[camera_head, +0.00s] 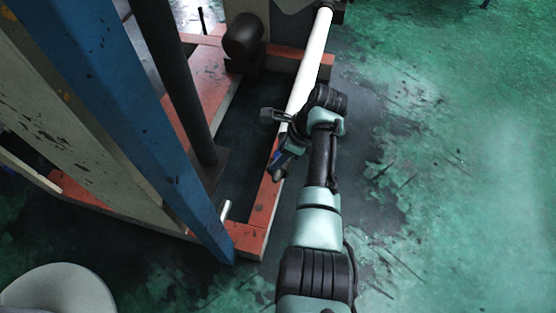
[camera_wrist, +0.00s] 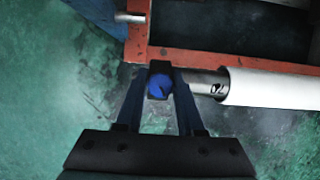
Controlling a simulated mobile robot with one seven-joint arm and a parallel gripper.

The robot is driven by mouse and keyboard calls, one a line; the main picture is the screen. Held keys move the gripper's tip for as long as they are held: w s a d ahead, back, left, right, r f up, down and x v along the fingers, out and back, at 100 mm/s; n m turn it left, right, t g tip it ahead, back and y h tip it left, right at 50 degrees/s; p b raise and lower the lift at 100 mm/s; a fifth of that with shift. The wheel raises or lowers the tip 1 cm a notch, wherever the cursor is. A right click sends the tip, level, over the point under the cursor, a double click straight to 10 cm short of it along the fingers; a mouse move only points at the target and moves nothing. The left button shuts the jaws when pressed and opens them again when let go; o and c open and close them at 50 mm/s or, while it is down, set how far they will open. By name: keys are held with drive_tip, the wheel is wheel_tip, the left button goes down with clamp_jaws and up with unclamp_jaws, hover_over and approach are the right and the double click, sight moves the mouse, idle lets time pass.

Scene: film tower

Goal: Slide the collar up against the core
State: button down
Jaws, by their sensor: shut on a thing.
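The collar (camera_wrist: 160,86) is a small dark block with a round blue knob on it, in the middle of the wrist view. My gripper (camera_wrist: 162,76) is shut on it, one finger on each side. A bare metal shaft (camera_wrist: 208,83) with a dark hole shows between the right finger and the core (camera_wrist: 275,88), a thick white tube. The collar and core are apart along this shaft. In the head view the core (camera_head: 312,55) slants up to the top, and my gripper (camera_head: 280,162) is below its lower end. The collar is too small to make out there.
A red frame (camera_wrist: 230,62) runs close beside the shaft and collar. In the head view a blue post (camera_head: 120,110) and a dark column (camera_head: 180,85) stand left of my gripper. A short metal stub (camera_head: 226,209) rises nearby. The green floor (camera_head: 470,170) is clear at right.

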drive_tip(key=shift+w+d+b, duration=0.15)
drive_tip(key=shift+w+b, duration=0.25)
drive_tip(key=shift+b, duration=0.1)
drive_tip(key=shift+w+f+b, duration=0.1)
drive_tip(key=shift+w+b, duration=0.1)
drive_tip(key=shift+b, duration=0.15)
drive_tip(key=shift+w+d+b, duration=0.25)
drive_tip(key=shift+w+b, duration=0.35)
drive_tip(key=shift+b, duration=0.3)
drive_tip(key=shift+r, duration=0.25)
